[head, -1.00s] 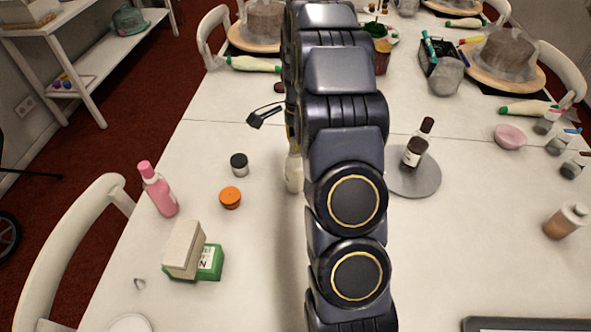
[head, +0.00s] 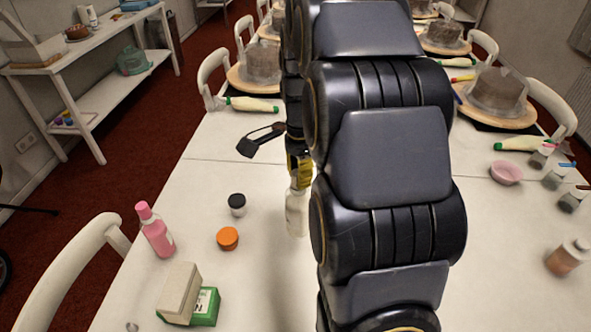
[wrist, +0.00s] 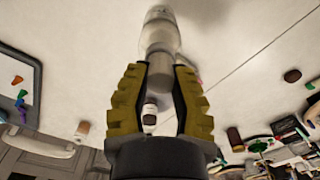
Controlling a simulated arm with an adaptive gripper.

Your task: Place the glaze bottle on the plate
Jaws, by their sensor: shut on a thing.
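My gripper (head: 299,172) has yellow fingers and is shut on a pale, whitish bottle (head: 297,212), which I take to be the glaze bottle. The bottle is roughly upright over the left middle of the table; I cannot tell whether its base touches the surface. In the wrist view the bottle (wrist: 161,32) extends out beyond the fingertips (wrist: 160,78). A small brown bottle (wrist: 150,112) shows between the fingers, farther off. The grey round plate is hidden behind my arm in the head view, and I cannot make it out in the wrist view.
Left of the held bottle are a dark-lidded jar (head: 237,204), an orange lid (head: 228,238), a pink bottle (head: 156,232) and a green box (head: 205,306) beside a beige block (head: 180,290). A pink bowl (head: 506,172) and a tan bottle (head: 567,257) stand at right.

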